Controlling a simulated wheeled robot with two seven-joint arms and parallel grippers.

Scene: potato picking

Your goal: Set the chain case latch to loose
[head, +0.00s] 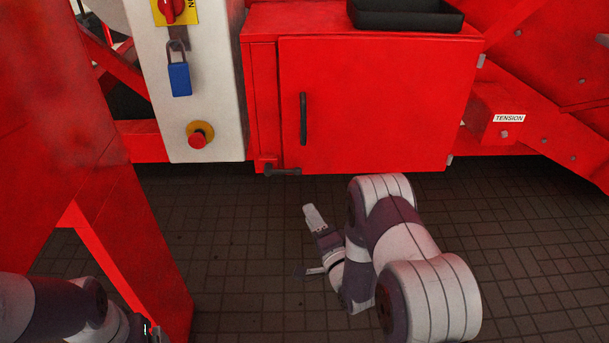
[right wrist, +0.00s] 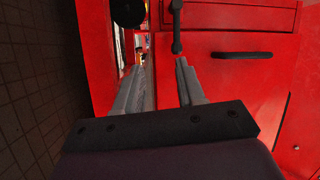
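The chain case (head: 375,110) is a red box with a hinged door and a black vertical handle (head: 303,118). Its latch (head: 282,171) is a dark bar lying horizontally at the door's lower left corner. In the right wrist view the latch (right wrist: 177,28) runs up the picture, just beyond the tip of the right-hand finger. My right gripper (head: 308,244) is open and empty, below and in front of the latch, apart from it in the head view. Both fingers show in the right wrist view (right wrist: 160,68). My left gripper (head: 155,331) is mostly cut off at the lower left.
A white control panel (head: 200,100) with a blue padlock (head: 179,78) and a red stop button (head: 197,139) stands left of the case. A black tray (head: 405,15) sits on top. A red post (head: 120,220) stands at the left. The tiled floor below is clear.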

